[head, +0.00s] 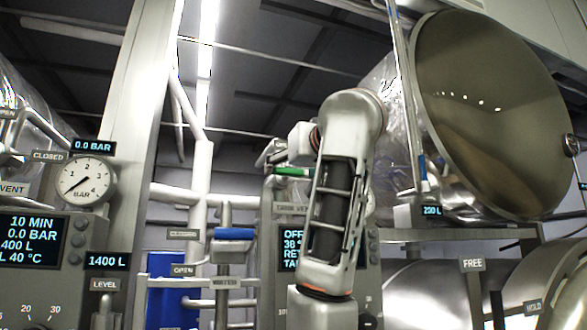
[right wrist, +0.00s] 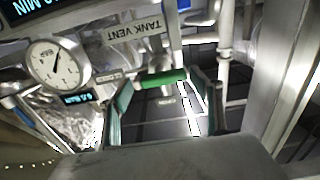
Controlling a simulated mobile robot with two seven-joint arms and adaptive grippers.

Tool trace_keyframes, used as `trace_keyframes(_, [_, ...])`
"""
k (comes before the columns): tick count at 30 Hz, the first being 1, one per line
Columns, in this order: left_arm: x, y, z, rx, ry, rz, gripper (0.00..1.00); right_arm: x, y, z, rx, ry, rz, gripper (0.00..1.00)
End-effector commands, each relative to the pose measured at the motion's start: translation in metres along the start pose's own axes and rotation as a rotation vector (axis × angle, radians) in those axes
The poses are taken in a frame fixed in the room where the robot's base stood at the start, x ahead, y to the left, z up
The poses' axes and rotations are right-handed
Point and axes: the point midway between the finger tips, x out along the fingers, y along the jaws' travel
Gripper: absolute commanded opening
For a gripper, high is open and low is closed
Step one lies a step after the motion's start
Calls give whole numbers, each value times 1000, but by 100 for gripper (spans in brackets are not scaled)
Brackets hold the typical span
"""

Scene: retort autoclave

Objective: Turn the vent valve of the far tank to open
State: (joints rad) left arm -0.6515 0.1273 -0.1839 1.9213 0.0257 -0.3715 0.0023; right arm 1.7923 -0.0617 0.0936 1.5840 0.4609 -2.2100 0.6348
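The green valve handle (head: 292,171) shows beside the wrist of my right arm in the head view, on the panel behind it. In the right wrist view the green handle (right wrist: 160,78) lies crosswise between the two fingers of my right gripper (right wrist: 162,88), below an upside-down TANK VENT sign (right wrist: 132,37). My left gripper is in neither view.
A round gauge (right wrist: 57,64) and a small display (right wrist: 77,98) sit beside the handle. A blue-handled valve (head: 234,234) stands left of my arm. A large open domed lid (head: 490,110) is at the right. White pipes (head: 200,180) run behind.

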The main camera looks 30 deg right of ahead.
Motion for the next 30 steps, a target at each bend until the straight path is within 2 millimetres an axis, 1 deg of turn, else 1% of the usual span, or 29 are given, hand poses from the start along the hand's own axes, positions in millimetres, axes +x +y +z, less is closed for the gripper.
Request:
trace_keyframes(1, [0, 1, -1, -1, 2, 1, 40, 0, 0, 0, 0, 0, 0, 46])
trace_keyframes(2, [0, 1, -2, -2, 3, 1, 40, 0, 0, 0, 0, 0, 0, 38])
trace_keyframes(3, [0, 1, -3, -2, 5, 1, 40, 0, 0, 0, 0, 0, 0, 34])
trace_keyframes(11, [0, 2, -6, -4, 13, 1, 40, 0, 0, 0, -12, 0, -1, 34])
trace_keyframes(17, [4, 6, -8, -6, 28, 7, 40, -1, -1, 1, -78, 1, -1, 34])
trace_keyframes(24, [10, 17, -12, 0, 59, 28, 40, -1, -1, 3, -252, 1, -1, 34])
trace_keyframes(30, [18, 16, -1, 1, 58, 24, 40, 0, -2, 2, -441, 1, 0, 34])
